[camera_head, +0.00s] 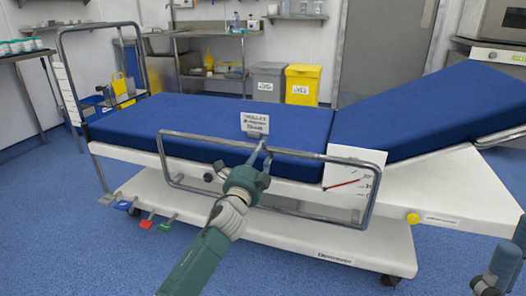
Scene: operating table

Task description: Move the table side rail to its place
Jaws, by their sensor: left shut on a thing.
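The table side rail (205,138) is a grey metal tube frame along the near side of the operating table (205,190). Its upper bar stands about level with the blue mattress (190,112), and its lower bar hangs in front of the white table frame. My left gripper (262,150) is shut on the upper bar near its middle, with the teal arm reaching up from the bottom. I cannot tell whether the rail is fixed to the table. Part of my right arm (505,264) shows in the lower right corner; its gripper is not in view.
A white sign (255,123) stands on the mattress behind the gripper. A white card with a red pointer (350,180) is near the rail's right end. Coloured pedals (147,222) are low at the left. Blue floor in front is free.

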